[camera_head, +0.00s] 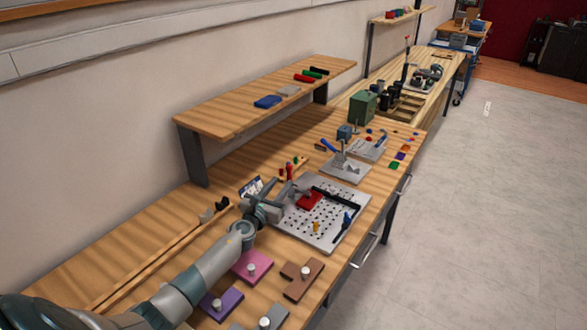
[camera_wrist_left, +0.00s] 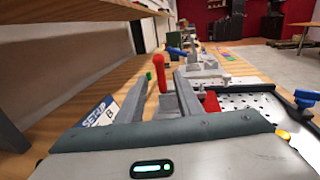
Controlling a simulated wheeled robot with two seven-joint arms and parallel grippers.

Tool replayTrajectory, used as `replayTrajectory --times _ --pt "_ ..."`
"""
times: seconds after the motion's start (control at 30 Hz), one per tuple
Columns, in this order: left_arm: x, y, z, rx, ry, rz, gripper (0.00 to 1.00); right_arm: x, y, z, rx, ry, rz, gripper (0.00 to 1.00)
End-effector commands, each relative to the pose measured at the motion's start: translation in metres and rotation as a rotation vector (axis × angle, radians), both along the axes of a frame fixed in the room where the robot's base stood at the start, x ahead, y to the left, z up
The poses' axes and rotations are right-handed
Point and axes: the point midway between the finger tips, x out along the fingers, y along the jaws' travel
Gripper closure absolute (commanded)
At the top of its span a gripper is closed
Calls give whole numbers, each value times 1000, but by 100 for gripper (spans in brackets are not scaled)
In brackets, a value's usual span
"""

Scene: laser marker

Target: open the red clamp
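The red clamp's upright handle (camera_head: 289,171) stands at the back left corner of the perforated metal plate (camera_head: 331,231). In the left wrist view the red handle (camera_wrist_left: 159,73) rises above a grey metal base, between the two fingers as seen by the camera. My left gripper (camera_head: 284,191) is close to the clamp, and in the left wrist view its fingers (camera_wrist_left: 163,97) are spread apart. No contact with the handle can be made out. The clamp's lower part is partly hidden by the gripper. My right gripper is in neither view.
A red block (camera_head: 309,201) and a black bar (camera_head: 336,198) are on the plate. A setup card (camera_head: 251,187) lies left of the gripper. A blue-handled clamp (camera_head: 330,147) stands farther back. Pink (camera_head: 251,265) and brown (camera_head: 302,279) knobbed pieces lie nearer. A shelf (camera_head: 215,118) overhangs the bench.

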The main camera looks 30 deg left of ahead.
Motion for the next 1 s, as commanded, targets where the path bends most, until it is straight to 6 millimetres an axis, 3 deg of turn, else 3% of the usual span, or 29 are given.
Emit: replayTrajectory --times 0.6,1.0 --pt "92 11 -2 -3 -2 1 67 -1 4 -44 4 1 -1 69" --pt "119 14 0 -1 0 1 67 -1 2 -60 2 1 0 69"
